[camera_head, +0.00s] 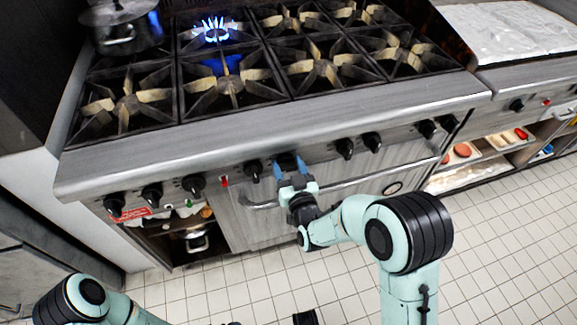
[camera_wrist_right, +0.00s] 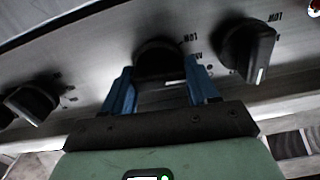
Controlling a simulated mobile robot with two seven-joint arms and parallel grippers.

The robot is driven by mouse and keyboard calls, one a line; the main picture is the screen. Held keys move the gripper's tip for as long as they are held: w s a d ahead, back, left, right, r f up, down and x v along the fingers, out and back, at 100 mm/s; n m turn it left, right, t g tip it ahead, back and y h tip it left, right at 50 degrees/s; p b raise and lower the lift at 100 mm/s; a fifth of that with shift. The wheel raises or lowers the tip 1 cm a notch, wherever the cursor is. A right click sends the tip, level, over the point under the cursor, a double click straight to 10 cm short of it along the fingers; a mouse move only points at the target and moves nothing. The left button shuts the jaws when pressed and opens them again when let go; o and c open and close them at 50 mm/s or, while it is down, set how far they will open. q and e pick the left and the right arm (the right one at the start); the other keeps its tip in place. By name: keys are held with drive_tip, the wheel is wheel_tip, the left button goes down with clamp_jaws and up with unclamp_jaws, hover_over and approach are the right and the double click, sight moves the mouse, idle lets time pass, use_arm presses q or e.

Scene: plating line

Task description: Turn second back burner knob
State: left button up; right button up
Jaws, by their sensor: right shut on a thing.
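The stove front (camera_head: 225,165) carries a row of black knobs. My right gripper (camera_head: 290,168) is at the middle of this row, its blue fingers on either side of one black knob (camera_head: 287,159). In the right wrist view this knob (camera_wrist_right: 158,60) sits between the two fingers, its lower part partly hidden by the gripper. The gripper is shut on it. The second back burner (camera_head: 216,34) has a blue flame. My left arm shows at the lower left, but its gripper is not visible.
A neighbouring knob (camera_head: 253,171) is close on the left, and another (camera_head: 345,148) is farther right. The oven handle (camera_head: 350,184) runs below the knobs. A metal pot (camera_head: 118,30) stands at the back left. The tiled floor in front is clear.

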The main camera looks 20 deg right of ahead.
drive_tip(key=n, duration=0.2)
drive_tip(key=shift+n, duration=0.4)
drive_tip(key=shift+a+n, duration=0.15)
drive_tip(key=shift+n, duration=1.35)
drive_tip(key=o, duration=1)
drive_tip(key=shift+s, duration=0.15)
